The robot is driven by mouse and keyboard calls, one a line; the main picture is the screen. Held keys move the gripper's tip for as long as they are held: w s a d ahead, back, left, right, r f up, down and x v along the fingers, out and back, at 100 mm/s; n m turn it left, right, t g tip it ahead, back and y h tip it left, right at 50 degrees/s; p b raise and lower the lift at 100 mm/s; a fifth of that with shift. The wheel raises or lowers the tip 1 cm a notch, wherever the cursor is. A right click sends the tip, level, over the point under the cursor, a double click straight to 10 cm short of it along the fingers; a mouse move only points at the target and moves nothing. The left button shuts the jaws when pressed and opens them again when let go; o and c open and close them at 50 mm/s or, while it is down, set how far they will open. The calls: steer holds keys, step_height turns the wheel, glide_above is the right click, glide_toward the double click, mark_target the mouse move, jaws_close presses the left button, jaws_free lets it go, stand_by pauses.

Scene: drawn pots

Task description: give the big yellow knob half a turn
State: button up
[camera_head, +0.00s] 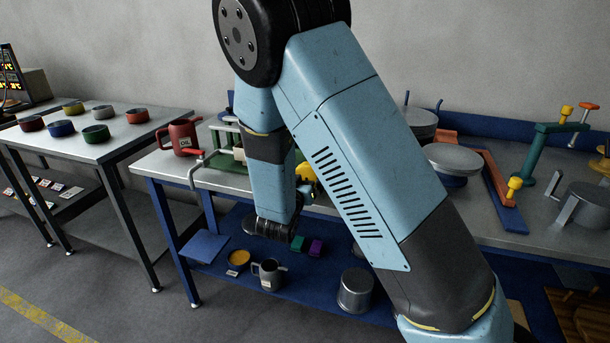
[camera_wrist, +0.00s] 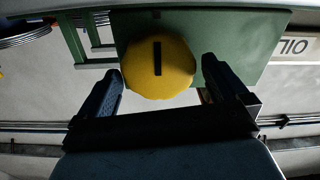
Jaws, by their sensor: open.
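The big yellow knob (camera_wrist: 176,68) is round with a scalloped edge and a black bar mark. In the wrist view the mark stands about upright in the picture. The knob sits on a green panel (camera_wrist: 225,50). My gripper (camera_wrist: 163,88) is open, with one dark finger at the knob's lower left and the other at its lower right. The fingers look apart from the knob; I cannot tell how deep they reach around it. In the head view a yellow piece of the knob (camera_head: 306,171) shows beside my arm, which hides most of the panel and my gripper.
A red can (camera_head: 178,134) and a red-handled crank (camera_head: 196,160) stand left of the panel on the bench. Pots (camera_head: 455,160) and a green stand (camera_head: 545,150) are to the right. A lower blue shelf (camera_head: 215,262) holds mugs and small blocks.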

steer(key=shift+x, duration=1.1)
steer(key=shift+c, duration=0.3)
